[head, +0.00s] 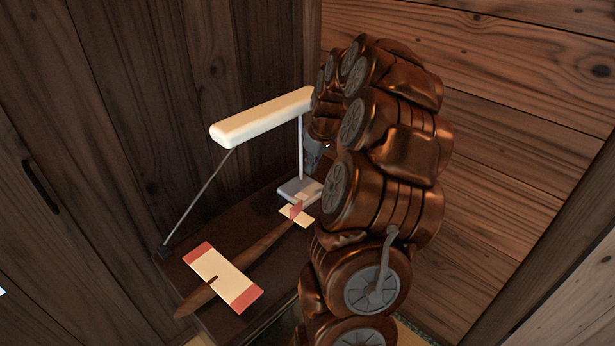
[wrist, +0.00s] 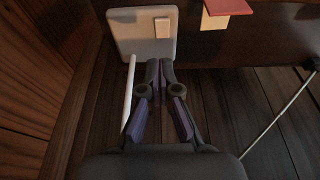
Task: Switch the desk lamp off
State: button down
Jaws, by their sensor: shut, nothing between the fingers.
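The desk lamp has a long cream head (head: 262,117), a thin upright post (head: 301,150) and a pale square base (head: 288,189) on a dark tabletop. In the wrist view the base (wrist: 133,38) is ahead of my gripper, with a small tan block (wrist: 162,27) on it, perhaps the switch. The post (wrist: 130,95) stands just left of the fingers. My gripper (wrist: 160,72) is shut and empty, its tips close to the base's near edge; I cannot tell whether they touch. In the head view my arm hides most of the gripper. The lamp head looks pale and bright.
A toy plane with a cream and red wing (head: 224,276) lies on the dark tabletop (head: 213,232), its tail beside the lamp base. A thin slanted line (head: 200,196) runs from the lamp head to the table's far-left corner. Wooden walls close in behind and right.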

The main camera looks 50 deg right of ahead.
jog(key=shift+s+r, duration=0.25)
jog(key=shift+r, duration=0.45)
jog(key=s+a+r+g+p, duration=0.1)
jog(key=s+a+r+p, duration=0.15)
jog(key=a, duration=0.55)
jog(key=s+a+r+n+y+p, duration=0.1)
jog(key=a+r, duration=0.2)
jog(key=a, duration=0.6)
jog(key=s+a+r+g+p, duration=0.1)
jog(key=s+a+r, duration=0.15)
jog(key=a, duration=0.55)
jog(key=s+a+r+g+p, duration=0.1)
jog(key=s+a+p, duration=0.1)
jog(key=s+a, duration=0.4)
jog(key=s+a+r+g+h+p, duration=0.1)
jog(key=s+a, duration=0.5)
jog(key=s, duration=0.7)
jog(key=shift+s+a+r+m+g+p, duration=0.2)
jog(key=shift+s+m+g+p, duration=0.25)
jog(key=shift+p, duration=0.5)
jog(key=shift+w+d, duration=0.1)
jog(key=shift+d, duration=0.1)
